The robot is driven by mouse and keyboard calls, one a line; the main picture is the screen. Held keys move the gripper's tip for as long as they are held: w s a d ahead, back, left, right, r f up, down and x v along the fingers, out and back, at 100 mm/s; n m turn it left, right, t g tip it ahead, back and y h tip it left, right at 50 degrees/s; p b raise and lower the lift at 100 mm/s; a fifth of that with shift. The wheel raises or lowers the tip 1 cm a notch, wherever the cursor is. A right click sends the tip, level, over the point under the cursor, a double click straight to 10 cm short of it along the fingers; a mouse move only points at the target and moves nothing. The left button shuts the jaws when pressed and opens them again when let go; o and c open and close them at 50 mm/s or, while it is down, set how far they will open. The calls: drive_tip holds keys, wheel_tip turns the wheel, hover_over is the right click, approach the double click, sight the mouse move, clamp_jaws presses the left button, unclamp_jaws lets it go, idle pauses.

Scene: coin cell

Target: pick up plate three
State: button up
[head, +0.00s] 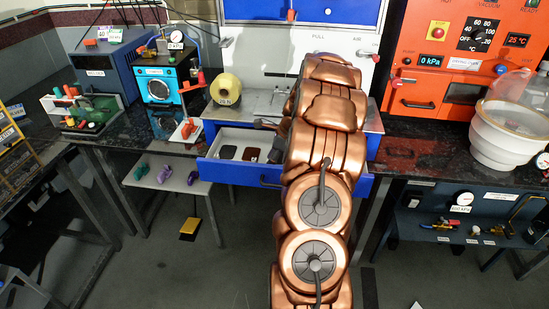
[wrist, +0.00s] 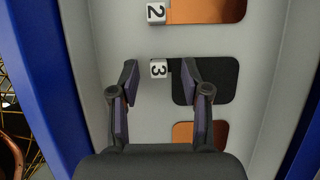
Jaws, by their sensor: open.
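In the wrist view a block marked 3 (wrist: 159,68) stands beside a dark, almost black rounded rectangle (wrist: 222,80), which is plate three's place. I cannot tell how thick it is or whether it sits in a recess. My gripper (wrist: 161,70) is open and empty, its two fingers spread on either side of the 3 block. The right finger overlaps the left part of the dark rectangle in the picture. In the head view my arm covers much of the open blue drawer (head: 225,173), and my gripper (head: 262,124) shows only partly above it.
A block marked 2 (wrist: 156,12) and an orange-brown plate (wrist: 210,10) lie above in the wrist view; another orange-brown plate (wrist: 184,134) lies below. A yellow roll (head: 226,88) stands on the bench left of my arm.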

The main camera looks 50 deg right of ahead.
clamp_jaws()
idle(0.4)
drive_tip(key=shift+s+a+r+b, duration=0.15)
drive_tip(key=shift+a+r+b, duration=0.05)
drive_tip(key=shift+r+b, duration=0.25)
wheel_tip(320, 180, up, 10)
drive_tip(key=b, duration=0.1)
drive_tip(key=s+a+b, duration=0.3)
drive_tip(key=s+a, duration=0.8)
drive_tip(key=a, duration=0.5)
drive_tip(key=shift+r, duration=0.25)
idle(0.3)
